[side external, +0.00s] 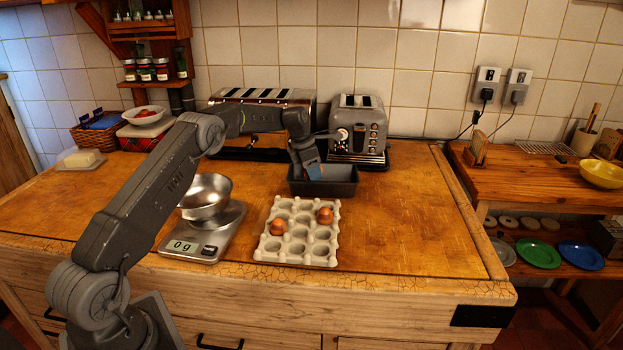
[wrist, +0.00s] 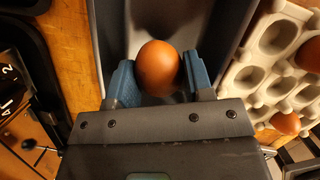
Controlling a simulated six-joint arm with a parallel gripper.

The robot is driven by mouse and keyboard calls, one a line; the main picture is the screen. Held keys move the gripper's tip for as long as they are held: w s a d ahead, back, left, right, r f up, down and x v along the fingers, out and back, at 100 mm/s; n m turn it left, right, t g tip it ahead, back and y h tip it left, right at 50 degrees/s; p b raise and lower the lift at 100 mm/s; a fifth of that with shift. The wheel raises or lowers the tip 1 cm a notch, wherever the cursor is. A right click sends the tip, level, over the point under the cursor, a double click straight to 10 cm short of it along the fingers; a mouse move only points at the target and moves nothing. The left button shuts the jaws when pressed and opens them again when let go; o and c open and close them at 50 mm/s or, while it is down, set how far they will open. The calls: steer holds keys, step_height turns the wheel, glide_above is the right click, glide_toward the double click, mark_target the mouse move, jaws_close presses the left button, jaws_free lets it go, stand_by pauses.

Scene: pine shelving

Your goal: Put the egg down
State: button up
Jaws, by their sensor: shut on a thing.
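A brown egg (wrist: 159,68) sits between the two blue finger pads of my gripper (wrist: 160,82) in the wrist view, and the gripper is shut on it. Below it in that view is the inside of a dark grey loaf tin (wrist: 205,38). In the side view my gripper (side external: 310,172) points down at the loaf tin (side external: 338,188), and the held egg cannot be made out there. Whether the egg touches the tin's floor I cannot tell. A pale egg tray (side external: 299,232) in front of the tin holds two brown eggs (side external: 278,227) (side external: 325,216).
A kitchen scale (side external: 205,246) reading 0 g, with a metal bowl (side external: 206,196) on it, stands left of the tray. A wide toaster (side external: 262,110) and a smaller toaster (side external: 357,125) stand behind the tin. The counter right of the tray is clear.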

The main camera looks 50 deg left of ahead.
steer(key=shift+f, duration=1.5)
steer(key=shift+f, duration=0.2)
steer(key=o, duration=0.4)
steer(key=shift+c, duration=0.2)
